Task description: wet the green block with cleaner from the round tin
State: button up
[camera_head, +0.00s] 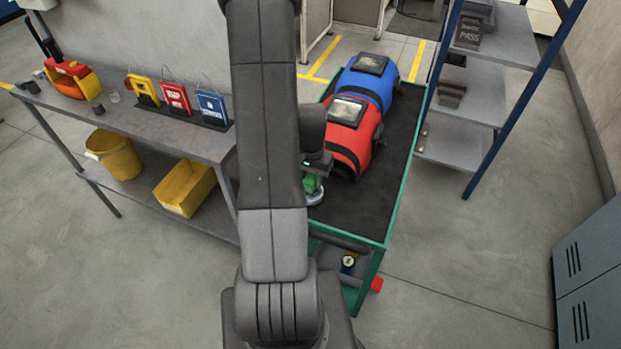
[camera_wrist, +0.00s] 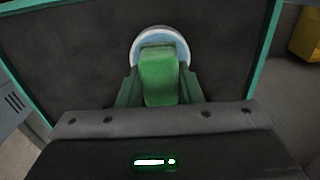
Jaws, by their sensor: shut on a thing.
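The green block (camera_wrist: 160,78) is held between the two fingers of my gripper (camera_wrist: 160,92) in the wrist view. The round tin (camera_wrist: 136,46) shows behind the block as a pale rim with a bluish-white inside. The block overlaps the tin in this view; whether it touches what is inside I cannot tell. In the head view the block (camera_head: 309,184) is a small green patch beside my arm, over the tin (camera_head: 315,197) at the near left part of the green cart. My arm hides much of this spot.
The green-framed cart (camera_head: 375,215) has a dark mat, with red (camera_head: 345,143) and blue (camera_head: 378,82) welding helmets farther back. A grey bench (camera_head: 160,126) with tags stands left; a yellow bucket (camera_head: 118,158) and yellow bin (camera_head: 183,190) sit below. A shelf rack (camera_head: 470,90) stands right.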

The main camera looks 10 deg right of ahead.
aim_at(310, 178)
jog(key=shift+f+b, duration=0.55)
jog(key=shift+b, duration=0.15)
dwell(1.9)
jog(key=shift+r+p, duration=2.3)
jog(key=shift+r, duration=1.25)
